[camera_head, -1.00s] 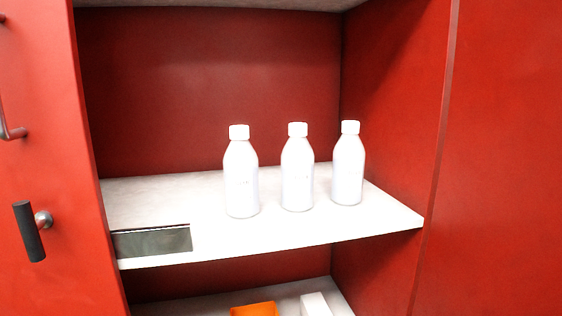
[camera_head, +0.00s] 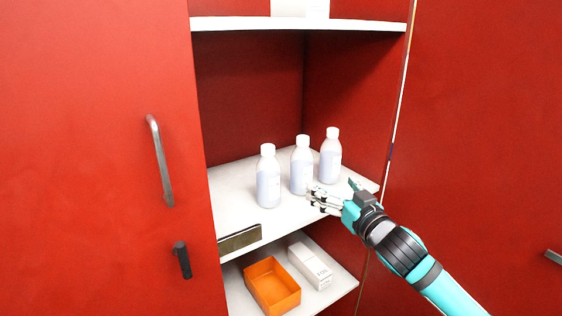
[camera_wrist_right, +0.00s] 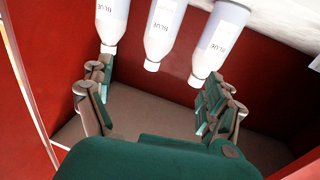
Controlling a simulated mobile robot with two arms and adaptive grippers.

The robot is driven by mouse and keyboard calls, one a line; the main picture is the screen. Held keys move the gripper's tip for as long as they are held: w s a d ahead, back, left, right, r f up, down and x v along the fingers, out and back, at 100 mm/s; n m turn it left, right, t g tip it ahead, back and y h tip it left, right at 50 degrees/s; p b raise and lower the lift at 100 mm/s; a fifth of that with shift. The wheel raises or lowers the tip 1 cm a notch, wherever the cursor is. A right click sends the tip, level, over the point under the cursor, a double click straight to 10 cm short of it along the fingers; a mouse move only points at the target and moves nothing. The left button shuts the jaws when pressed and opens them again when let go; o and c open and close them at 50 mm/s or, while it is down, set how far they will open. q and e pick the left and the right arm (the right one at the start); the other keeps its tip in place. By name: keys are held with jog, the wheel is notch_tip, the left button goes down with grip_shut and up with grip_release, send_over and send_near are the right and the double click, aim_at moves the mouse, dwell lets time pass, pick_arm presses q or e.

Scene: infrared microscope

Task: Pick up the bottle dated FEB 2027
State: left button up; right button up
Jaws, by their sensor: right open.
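Three white-capped bottles stand upright in a row on the middle shelf: a left bottle (camera_head: 268,182), a middle bottle (camera_head: 301,168) and a right bottle (camera_head: 330,160). No date can be read on any of them. My right gripper (camera_head: 316,198) is open and empty at the shelf's front, before the middle and right bottles. In the right wrist view its fingers (camera_wrist_right: 156,92) are spread, and the bottles appear upside down beyond them: one at left (camera_wrist_right: 112,20), one in the middle (camera_wrist_right: 163,30), one at right (camera_wrist_right: 219,40). Their labels read "BLUE". My left gripper is out of view.
The shelf (camera_head: 236,213) stands in a red cabinet with a wall close on the right. A dark plate (camera_head: 240,240) sits on its front edge at left. The lower shelf holds an orange bin (camera_head: 271,287) and a white box (camera_head: 310,266). Another shelf (camera_head: 240,24) lies above.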

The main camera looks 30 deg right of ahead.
aim_at(307, 164)
jog(key=w, duration=0.4)
jog(key=w+d+p, duration=0.1)
jog(key=w, duration=0.2)
jog(key=w+d+p, duration=0.1)
jog(key=w, duration=0.3)
jog(key=shift+w+f, duration=0.2)
jog(key=shift+w, duration=0.15)
jog(key=w+p, duration=0.2)
jog(key=w, duration=0.3)
jog(key=shift+d, duration=0.15)
jog(key=shift+w+f, duration=0.2)
jog(key=shift+s+r, duration=0.1)
jog(key=shift+c, duration=0.5)
jog(key=c, duration=1.3)
jog(key=shift+c, duration=0.7)
jog(key=shift+d+r, duration=0.1)
jog(key=shift+r, duration=0.05)
